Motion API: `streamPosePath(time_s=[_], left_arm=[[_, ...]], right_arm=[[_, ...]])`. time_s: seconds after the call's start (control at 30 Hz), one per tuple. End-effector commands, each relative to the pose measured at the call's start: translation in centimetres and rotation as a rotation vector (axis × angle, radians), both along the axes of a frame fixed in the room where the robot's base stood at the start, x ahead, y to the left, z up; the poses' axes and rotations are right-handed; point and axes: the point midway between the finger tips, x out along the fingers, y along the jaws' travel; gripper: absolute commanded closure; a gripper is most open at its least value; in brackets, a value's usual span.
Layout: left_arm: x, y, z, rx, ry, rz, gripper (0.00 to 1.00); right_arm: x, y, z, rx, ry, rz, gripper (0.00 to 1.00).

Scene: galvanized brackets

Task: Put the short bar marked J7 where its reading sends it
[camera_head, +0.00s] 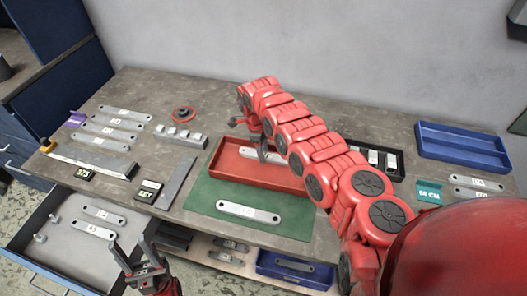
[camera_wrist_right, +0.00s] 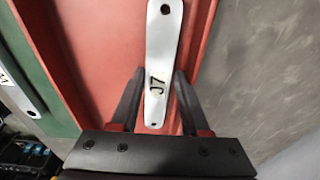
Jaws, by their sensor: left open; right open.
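The short bar marked J7 (camera_wrist_right: 159,40) is a pale metal strip with rounded ends and a hole at each end. In the right wrist view my right gripper (camera_wrist_right: 159,75) is open, with one finger on each side of the marked end. I cannot tell whether either finger touches it. My left gripper (camera_head: 135,246) is open and empty, near the open drawer at front left.
A similar bar (camera_head: 248,212) lies on the green mat (camera_head: 295,218) before the tray. Labelled bars lie at back left (camera_head: 110,133), in the grey drawer (camera_head: 70,259) and at right (camera_head: 475,183). A blue tray (camera_head: 460,143) looks empty.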

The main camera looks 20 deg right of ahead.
Motion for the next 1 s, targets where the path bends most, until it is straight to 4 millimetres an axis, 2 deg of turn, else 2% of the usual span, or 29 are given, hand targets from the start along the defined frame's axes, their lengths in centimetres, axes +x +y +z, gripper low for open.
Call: streamPosePath(time_s=[0.03, 0.4, 0.53, 0.67, 1.0], left_arm=[[0.0, 0.0, -0.2, 0.000, 0.000, 0.000, 0.50], [0.0, 0.0, -0.3, 0.000, 0.000, 0.000, 0.50], [0.0, 0.0, 0.0, 0.000, 0.000, 0.000, 0.50], [0.0, 0.0, -0.5, 0.000, 0.000, 0.000, 0.50], [0.0, 0.0, -2.4, 0.000, 0.000, 0.000, 0.50]], right_arm=[[-0.9, 0.5, -1.1, 0.009, 0.029, 0.003, 0.31], [-1.3, 0.6, -1.4, 0.011, 0.039, 0.004, 0.31], [-1.3, 0.5, -0.8, 0.010, 0.042, 0.003, 0.31], [-0.9, 0.6, 1.0, 0.009, 0.033, 0.003, 0.31], [0.2, 1.4, 9.1, 0.005, 0.013, 0.003, 0.31]])
